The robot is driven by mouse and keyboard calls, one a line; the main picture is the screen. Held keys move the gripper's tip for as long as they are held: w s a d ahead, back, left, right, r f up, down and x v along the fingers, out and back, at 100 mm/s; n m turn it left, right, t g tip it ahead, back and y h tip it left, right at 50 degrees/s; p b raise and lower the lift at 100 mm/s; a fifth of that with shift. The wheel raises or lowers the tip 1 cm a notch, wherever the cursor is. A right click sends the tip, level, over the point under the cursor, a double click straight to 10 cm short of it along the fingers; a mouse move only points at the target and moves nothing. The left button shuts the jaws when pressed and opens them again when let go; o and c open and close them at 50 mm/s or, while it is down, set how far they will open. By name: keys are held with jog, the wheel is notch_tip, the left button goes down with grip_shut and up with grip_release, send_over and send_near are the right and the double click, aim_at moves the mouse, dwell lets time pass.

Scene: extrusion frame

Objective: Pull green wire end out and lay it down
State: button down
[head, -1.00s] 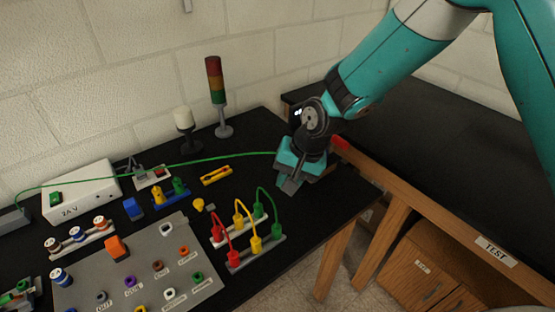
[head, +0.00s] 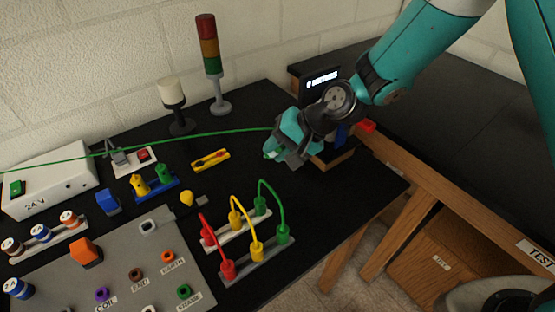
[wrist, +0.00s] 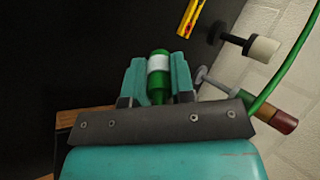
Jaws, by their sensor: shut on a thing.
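The green wire (head: 200,136) runs from the left side of the head view, past the white 24 V box, across the bench to my gripper (head: 274,153). My gripper is shut on the green wire end (wrist: 158,75), a green plug with a white band that shows between the teal fingers in the wrist view. It is above the right part of the black bench, behind the jumper wires. In the wrist view the green wire (wrist: 286,65) also curves along the right side. Whether the plug touches the bench is unclear.
A stack light (head: 211,65) and a white lamp (head: 173,105) stand at the back. A yellow level (head: 210,160) lies left of my gripper. Red, yellow and green jumper wires (head: 245,235) stand in front. A grey labelled panel (head: 120,270) is front left. The bench edge is close on the right.

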notch_tip(320, 180, down, 2)
jog(key=shift+w+d+f+b, duration=0.1)
jog(key=shift+d+b, duration=0.05)
jog(key=shift+b, duration=0.45)
jog(key=shift+f+b, duration=2.35)
jog(key=shift+f, duration=0.5)
jog(key=c, duration=0.9)
grip_release()
jog(key=shift+d+f, duration=0.1)
jog(key=shift+f, duration=0.05)
jog(key=b+v, duration=0.1)
jog(key=v, duration=1.6)
jog(key=shift+d+r, duration=0.2)
jog(key=shift+d, duration=0.05)
